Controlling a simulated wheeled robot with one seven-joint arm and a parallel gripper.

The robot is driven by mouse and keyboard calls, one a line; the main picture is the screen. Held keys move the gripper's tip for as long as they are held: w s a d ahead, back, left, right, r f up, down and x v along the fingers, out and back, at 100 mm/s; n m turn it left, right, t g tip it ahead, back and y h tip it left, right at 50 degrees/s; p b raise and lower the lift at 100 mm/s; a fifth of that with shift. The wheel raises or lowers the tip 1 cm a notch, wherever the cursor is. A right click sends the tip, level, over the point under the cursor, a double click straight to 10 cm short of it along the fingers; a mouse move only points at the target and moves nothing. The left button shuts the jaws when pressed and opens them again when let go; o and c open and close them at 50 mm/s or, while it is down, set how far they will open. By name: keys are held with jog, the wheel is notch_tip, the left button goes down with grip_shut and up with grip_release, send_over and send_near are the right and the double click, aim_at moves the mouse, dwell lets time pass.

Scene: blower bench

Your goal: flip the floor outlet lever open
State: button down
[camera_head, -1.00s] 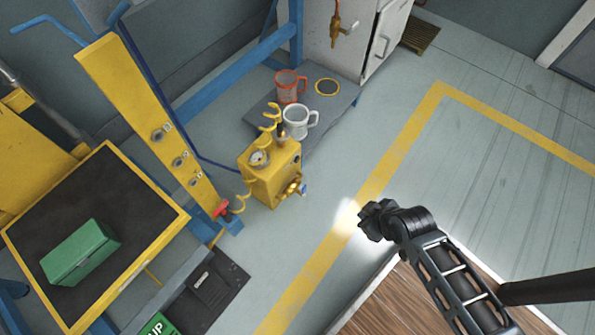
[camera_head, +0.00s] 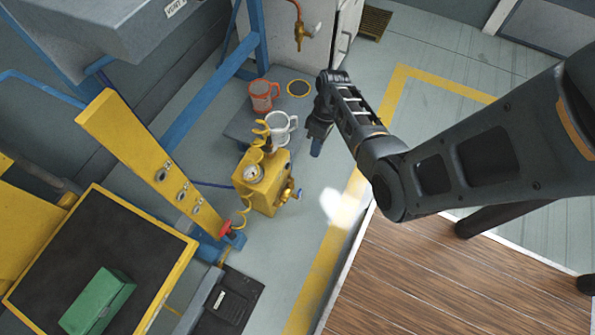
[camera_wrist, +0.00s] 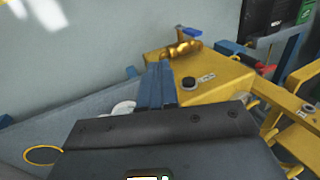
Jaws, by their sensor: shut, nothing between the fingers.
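A yellow box (camera_head: 262,196) stands on the floor with a round gauge on top and a brass outlet (camera_head: 286,190) low on its right side. A small blue lever (camera_head: 299,194) sits at that outlet. In the wrist view the brass outlet (camera_wrist: 180,49) and blue lever (camera_wrist: 189,31) show at the far end of the box (camera_wrist: 218,75). My gripper (camera_head: 317,147) is shut and empty, its blue fingers pointing down, above and right of the box and apart from the lever. The fingers (camera_wrist: 157,84) also show in the wrist view.
A white mug (camera_head: 280,129) and a red mug (camera_head: 262,96) stand on a low grey plate behind the box. A brass tap (camera_head: 300,28) hangs on the white cabinet. A yellow post (camera_head: 150,160) stands left. Floor right of the box is clear.

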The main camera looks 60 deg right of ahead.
aim_at(300, 193)
jog(key=shift+r, duration=0.1)
dwell(0.3)
jog(key=a+f+b, duration=0.5)
jog(key=a+f, duration=0.2)
jog(key=f, duration=0.2)
jog(key=shift+a+f, duration=0.15)
jog(key=shift+a, duration=0.15)
jog(key=shift+s, duration=0.1)
jog(key=shift+a, duration=0.1)
jog(key=shift+a+h+p, duration=0.15)
jog(key=shift+h+p, duration=0.15)
